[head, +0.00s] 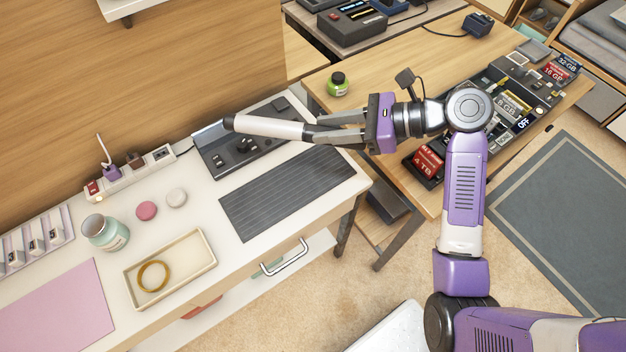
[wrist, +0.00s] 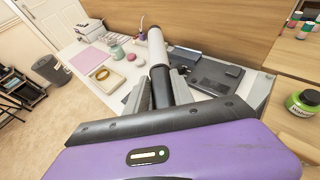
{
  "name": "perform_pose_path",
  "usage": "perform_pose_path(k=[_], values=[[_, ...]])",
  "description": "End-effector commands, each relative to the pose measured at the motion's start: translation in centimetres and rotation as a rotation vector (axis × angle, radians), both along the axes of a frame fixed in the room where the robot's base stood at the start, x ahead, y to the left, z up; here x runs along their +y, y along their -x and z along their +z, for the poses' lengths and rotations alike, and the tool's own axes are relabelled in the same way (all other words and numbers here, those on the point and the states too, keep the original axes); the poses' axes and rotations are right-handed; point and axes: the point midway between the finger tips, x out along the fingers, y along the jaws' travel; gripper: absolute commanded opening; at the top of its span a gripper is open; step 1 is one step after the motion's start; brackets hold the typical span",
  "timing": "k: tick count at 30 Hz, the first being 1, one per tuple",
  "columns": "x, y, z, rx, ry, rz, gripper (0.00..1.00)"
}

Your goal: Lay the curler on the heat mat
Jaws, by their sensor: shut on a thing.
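The curler (head: 268,127) is a white rod with dark ends. My gripper (head: 318,133) is shut on its dark right end and holds it roughly level above the white table's back right part, over a dark grey stand. The heat mat (head: 288,192) is a dark grey ribbed sheet lying flat and bare on the white table, in front of the stand. In the wrist view I cannot clearly make out the mat.
The dark grey stand (head: 243,149) sits behind the mat. A cream tray (head: 203,243) with a gold ring, a jar (head: 104,232), two round pads and a power strip (head: 131,174) lie to the left. A wooden table (head: 436,66) with a green jar (head: 338,85) adjoins at right.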

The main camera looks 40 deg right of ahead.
Motion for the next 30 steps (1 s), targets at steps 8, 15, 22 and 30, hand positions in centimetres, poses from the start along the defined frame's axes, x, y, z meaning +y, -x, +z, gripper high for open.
perform_pose_path(k=[8, 15, 22, 30], values=[[0.0, 0.1, -7.1, 0.004, -0.004, 0.000, 0.00], [0.0, 0.0, -12.1, 0.002, -0.004, -0.001, 0.00], [0.1, 0.0, -14.0, 0.000, -0.002, 0.001, 0.00], [0.0, 0.0, -17.5, 0.000, -0.002, 0.001, 0.00]])
